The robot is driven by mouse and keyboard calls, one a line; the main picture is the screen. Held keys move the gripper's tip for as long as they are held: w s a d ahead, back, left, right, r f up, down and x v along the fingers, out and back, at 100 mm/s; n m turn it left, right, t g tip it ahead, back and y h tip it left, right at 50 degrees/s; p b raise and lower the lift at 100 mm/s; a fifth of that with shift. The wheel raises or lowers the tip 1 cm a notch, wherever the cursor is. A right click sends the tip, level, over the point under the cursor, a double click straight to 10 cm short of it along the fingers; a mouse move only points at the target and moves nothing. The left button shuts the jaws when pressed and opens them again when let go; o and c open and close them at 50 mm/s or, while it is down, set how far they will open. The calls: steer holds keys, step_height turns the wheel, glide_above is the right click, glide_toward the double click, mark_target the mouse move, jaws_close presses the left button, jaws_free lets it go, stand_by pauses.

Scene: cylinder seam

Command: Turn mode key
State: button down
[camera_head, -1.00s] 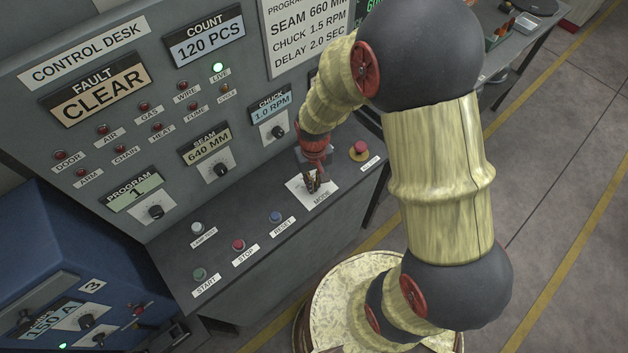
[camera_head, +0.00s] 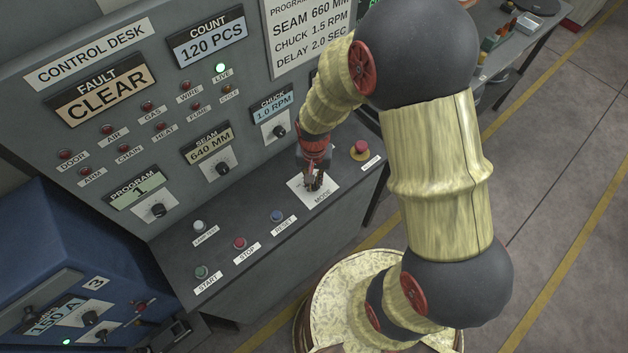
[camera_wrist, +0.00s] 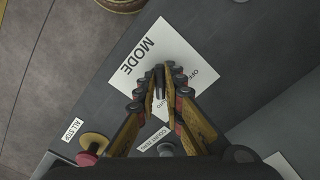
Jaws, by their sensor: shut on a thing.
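The mode key is a small dark key on the white MODE plate (camera_wrist: 180,53). My gripper (camera_wrist: 158,88) points down over this plate, and its fingers are closed in on the key (camera_wrist: 160,73) from both sides. The fingers hide most of the key, and only a dark tip shows between them. In the head view my gripper (camera_head: 314,184) is at the same MODE plate (camera_head: 322,194), on the right part of the desk top. The plate carries the words OFF and AUTO; I cannot tell which one the key points to.
A red ALL STOP button (camera_head: 360,148) on a yellow base sits just right of the MODE plate. The blue RESET button (camera_head: 277,216), red STOP button (camera_head: 240,243) and green START button (camera_head: 201,271) lie to the left. The upright panel (camera_head: 110,220) rises behind.

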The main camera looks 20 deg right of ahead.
steer(key=c, duration=1.9)
jaws_free()
step_height(320, 180, up, 12)
steer(key=s+r+n+t+b, duration=0.5)
steer(key=s+r+b, duration=0.2)
steer(key=s+r, duration=0.6)
steer(key=shift+s+n+t+b, duration=0.3)
steer(key=shift+s+b, duration=0.05)
